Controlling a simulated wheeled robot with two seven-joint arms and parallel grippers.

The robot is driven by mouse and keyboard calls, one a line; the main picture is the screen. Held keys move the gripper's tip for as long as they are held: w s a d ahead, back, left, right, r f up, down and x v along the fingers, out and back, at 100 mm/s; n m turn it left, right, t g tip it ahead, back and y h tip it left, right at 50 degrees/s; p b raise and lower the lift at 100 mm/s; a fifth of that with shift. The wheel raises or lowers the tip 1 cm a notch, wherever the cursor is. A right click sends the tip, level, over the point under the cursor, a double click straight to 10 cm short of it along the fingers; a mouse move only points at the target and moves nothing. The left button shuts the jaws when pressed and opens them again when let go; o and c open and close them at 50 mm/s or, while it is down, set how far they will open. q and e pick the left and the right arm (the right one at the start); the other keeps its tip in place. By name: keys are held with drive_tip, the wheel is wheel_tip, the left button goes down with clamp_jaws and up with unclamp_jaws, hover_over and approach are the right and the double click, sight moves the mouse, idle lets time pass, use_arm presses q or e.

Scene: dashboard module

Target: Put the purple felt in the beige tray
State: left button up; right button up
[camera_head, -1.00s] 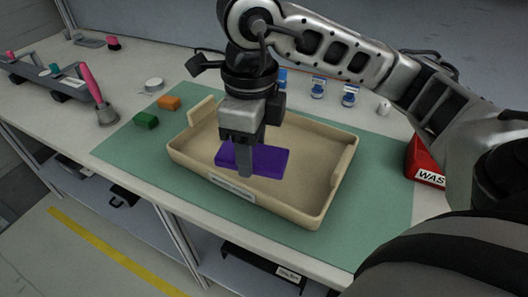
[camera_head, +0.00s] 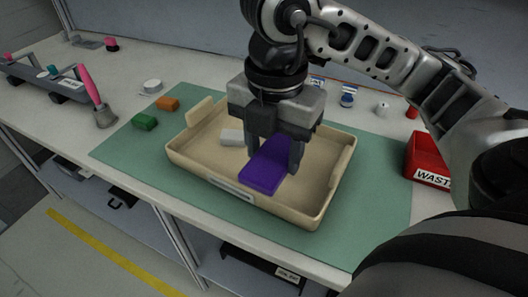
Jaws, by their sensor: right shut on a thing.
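The purple felt (camera_head: 265,177) is a flat rectangular block, within the outline of the beige tray (camera_head: 178,160). My right gripper (camera_head: 275,163) points down over the tray and is shut on the felt, with one finger at each side of it. The felt's far part is partly hidden by the gripper. I cannot tell whether the felt touches the tray floor or hangs just above it. The left gripper is not in view.
Green (camera_head: 145,121) and orange (camera_head: 167,103) blocks lie on the green mat (camera_head: 120,150). A red waste bin (camera_head: 428,160) stands right. A pink-handled brush (camera_head: 95,95) stands left.

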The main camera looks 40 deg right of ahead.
drive_tip(key=w+d+f, duration=0.2)
drive_tip(key=w+f, duration=0.1)
drive_tip(key=w+d+f, duration=0.5)
drive_tip(key=w+d, duration=0.1)
drive_tip(key=shift+w+d+f, duration=0.25)
drive_tip(key=shift+w+f, duration=0.1)
drive_tip(key=shift+f, duration=0.05)
drive_tip(key=shift+w+d+f, duration=0.1)
drive_tip(key=shift+f, duration=0.1)
drive_tip(key=f, duration=0.3)
drive_tip(key=shift+w+d+f, duration=0.1)
drive_tip(key=shift+w+d, duration=0.15)
drive_tip(key=shift+f, duration=0.3)
drive_tip(key=shift+f, duration=0.15)
drive_tip(key=o, duration=1)
drive_tip(key=shift+c, duration=0.2)
